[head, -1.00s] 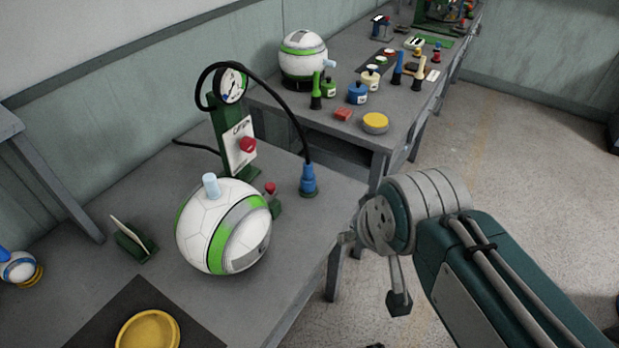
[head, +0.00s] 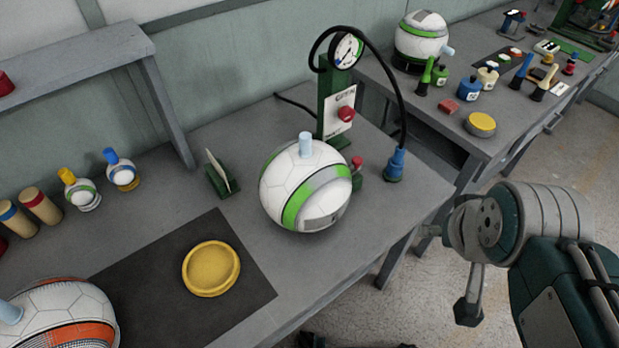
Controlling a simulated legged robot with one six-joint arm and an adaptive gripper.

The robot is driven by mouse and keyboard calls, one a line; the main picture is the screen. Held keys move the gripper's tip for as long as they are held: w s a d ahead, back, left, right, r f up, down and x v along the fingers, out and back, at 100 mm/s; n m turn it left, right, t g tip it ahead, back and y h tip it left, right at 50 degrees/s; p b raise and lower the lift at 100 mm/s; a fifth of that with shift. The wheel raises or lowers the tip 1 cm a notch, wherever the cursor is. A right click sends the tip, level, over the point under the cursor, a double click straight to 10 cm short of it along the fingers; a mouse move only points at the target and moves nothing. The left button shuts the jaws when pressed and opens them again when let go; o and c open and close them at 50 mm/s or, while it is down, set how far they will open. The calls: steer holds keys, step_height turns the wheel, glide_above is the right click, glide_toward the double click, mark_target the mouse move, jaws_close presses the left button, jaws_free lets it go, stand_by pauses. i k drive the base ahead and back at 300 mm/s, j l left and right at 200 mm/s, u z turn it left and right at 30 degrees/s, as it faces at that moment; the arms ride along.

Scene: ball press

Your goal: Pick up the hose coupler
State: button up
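The hose coupler (head: 395,165) is the blue fitting at the end of a black hose. It stands upright on a dark base near the right edge of the bench (head: 420,215). The hose loops up to a green gauge stand (head: 334,105) with a round dial. My gripper (head: 447,268) is in the head view to the right of the bench and nearer than the coupler, apart from it. Two finger-like parts spread from its round wrist, one to the left and one downward, with nothing between them.
A white and green ball (head: 305,188) with a pale plug stands left of the coupler. A small red-knobbed green block (head: 357,170) is between them. A yellow dish (head: 211,268) lies on a dark mat (head: 150,262). A second bench (head: 440,125) holds several small items.

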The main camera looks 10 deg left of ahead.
mark_target(396, 164)
steer(key=i+l+u, duration=0.4)
steer(key=l, duration=0.25)
steer(key=i+l+u, duration=0.2)
steer(key=l, duration=0.15)
steer(key=i+l+u, duration=0.15)
steer(key=l, duration=0.2)
steer(key=i+l+u, duration=0.2)
steer(key=l, duration=0.2)
steer(key=k, duration=0.1)
